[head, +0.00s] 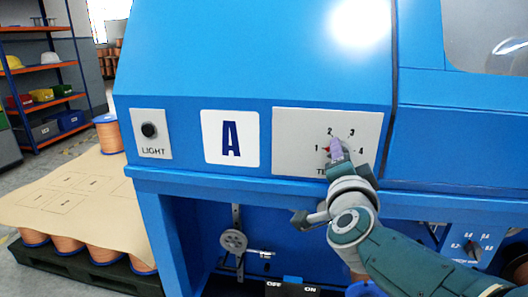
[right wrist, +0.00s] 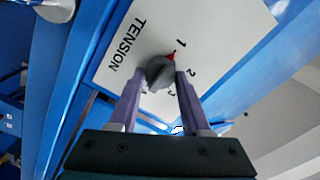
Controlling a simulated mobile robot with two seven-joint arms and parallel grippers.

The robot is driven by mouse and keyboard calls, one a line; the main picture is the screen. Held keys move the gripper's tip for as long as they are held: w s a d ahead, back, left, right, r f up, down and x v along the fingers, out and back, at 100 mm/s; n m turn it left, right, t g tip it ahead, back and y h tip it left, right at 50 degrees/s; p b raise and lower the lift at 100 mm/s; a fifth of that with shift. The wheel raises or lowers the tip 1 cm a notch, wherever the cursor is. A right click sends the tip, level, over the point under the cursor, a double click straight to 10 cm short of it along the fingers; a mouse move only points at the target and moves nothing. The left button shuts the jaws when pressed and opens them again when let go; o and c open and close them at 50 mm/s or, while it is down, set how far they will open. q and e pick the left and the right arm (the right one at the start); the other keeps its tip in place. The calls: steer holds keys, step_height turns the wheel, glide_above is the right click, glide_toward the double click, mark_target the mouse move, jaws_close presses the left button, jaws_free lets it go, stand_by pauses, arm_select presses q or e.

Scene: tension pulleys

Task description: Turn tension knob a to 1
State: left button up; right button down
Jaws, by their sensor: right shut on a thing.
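The tension knob (right wrist: 158,73) is a dark grey dial with a red pointer (right wrist: 172,56) on a pale panel (head: 290,125) beside the big letter A. The panel carries the numbers 1 to 4 and the word TENSION. The red pointer lines up with the 1 in the right wrist view, and in the head view it points left at the 1. My right gripper (head: 336,150) is shut on the knob, its purple fingers on either side of it. In the head view the fingers hide most of the knob. My left gripper is not in view.
A LIGHT panel with a black knob (head: 149,130) sits left of the A sign (head: 230,138). A ledge (head: 230,184) runs below the panels, with a pulley (head: 233,241) and an OFF/ON box (head: 292,284) beneath. Orange spools and a cardboard sheet (head: 75,190) stand at left.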

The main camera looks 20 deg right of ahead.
stand_by(0.3)
steer(key=shift+c, duration=1.8)
jaws_free()
steer(key=p+v, duration=0.3)
steer(key=v, duration=0.7)
